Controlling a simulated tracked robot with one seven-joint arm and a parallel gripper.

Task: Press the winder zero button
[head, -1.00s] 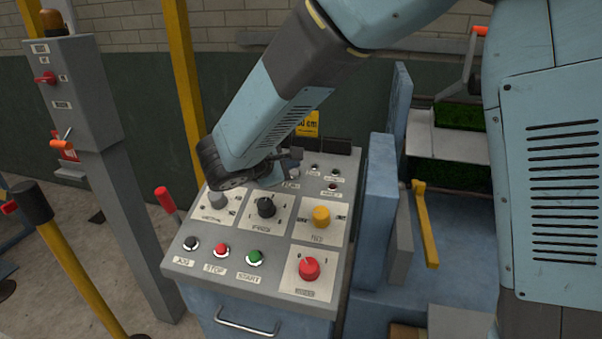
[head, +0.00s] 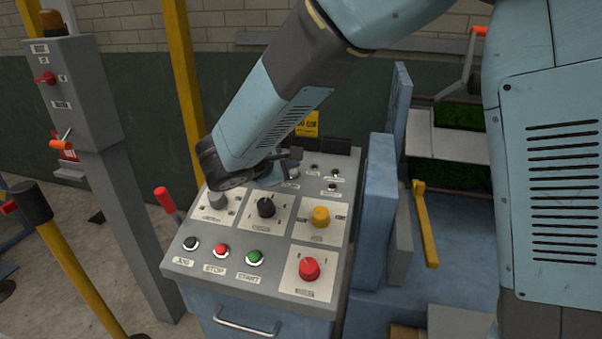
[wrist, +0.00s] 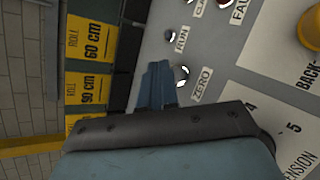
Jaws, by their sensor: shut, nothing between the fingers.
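The winder zero button (wrist: 182,75) is a small round button with a bright metal ring, beside the ZERO label (wrist: 201,85) in the wrist view. My gripper (wrist: 155,80) is shut and empty. Its blue fingers show just left of the button and cover part of the panel there; I cannot tell whether they touch the button. In the head view my gripper (head: 290,156) is over the back of the grey control panel (head: 215,275), largely hidden behind my own arm.
The panel carries a black knob (head: 266,208), a yellow knob (head: 320,216), a red knob (head: 309,268) and a row of push buttons. The RUN lamp (wrist: 170,34) is close by. Yellow roll labels (wrist: 90,40) stand behind. A blue upright plate (head: 378,210) borders the panel's right side.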

